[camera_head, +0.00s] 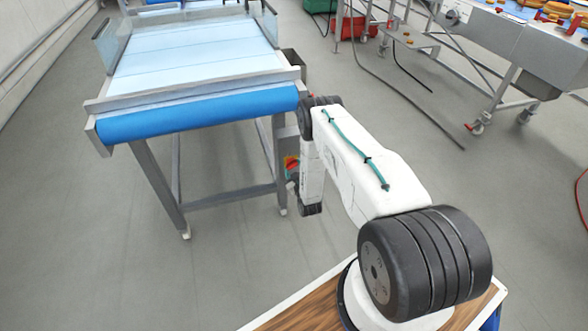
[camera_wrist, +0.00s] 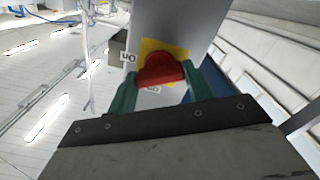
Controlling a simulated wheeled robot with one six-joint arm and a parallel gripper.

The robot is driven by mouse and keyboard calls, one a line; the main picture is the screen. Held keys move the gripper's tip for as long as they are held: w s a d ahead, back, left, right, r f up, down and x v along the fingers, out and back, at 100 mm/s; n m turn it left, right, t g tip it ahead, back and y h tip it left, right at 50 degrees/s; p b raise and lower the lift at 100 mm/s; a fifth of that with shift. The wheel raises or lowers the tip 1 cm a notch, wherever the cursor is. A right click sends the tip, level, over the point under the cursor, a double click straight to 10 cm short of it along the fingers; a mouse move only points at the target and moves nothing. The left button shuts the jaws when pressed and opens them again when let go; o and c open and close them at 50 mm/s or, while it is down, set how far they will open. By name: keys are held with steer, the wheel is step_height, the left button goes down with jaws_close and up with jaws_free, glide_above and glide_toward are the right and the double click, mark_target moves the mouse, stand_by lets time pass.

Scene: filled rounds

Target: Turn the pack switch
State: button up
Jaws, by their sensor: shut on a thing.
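The pack switch has a red knob (camera_wrist: 158,68) on a yellow plate (camera_wrist: 149,44), fixed to a grey box (camera_wrist: 172,18). A white label (camera_wrist: 128,58) with upside-down lettering is beside the plate, and another label (camera_wrist: 153,89) shows partly below the knob. My gripper (camera_wrist: 160,80) has one green finger on each side of the knob and is shut on it. In the head view a little red and yellow of the switch (camera_head: 291,162) shows beside the conveyor leg, mostly hidden by my arm.
A conveyor with a blue roller (camera_head: 200,118) and metal legs stands left of my arm. Another metal table (camera_head: 540,55) with items on it stands at the upper right. A red crate (camera_head: 355,27) is at the back. Grey floor (camera_head: 400,130) between them is mostly clear, with some cables.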

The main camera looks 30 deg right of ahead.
steer(key=shift+m, duration=2.9)
steer(key=o, duration=1)
steer(key=shift+s, duration=0.1)
steer(key=v, duration=0.7)
steer(key=shift+s+a, duration=0.15)
steer(key=shift+s, duration=0.2)
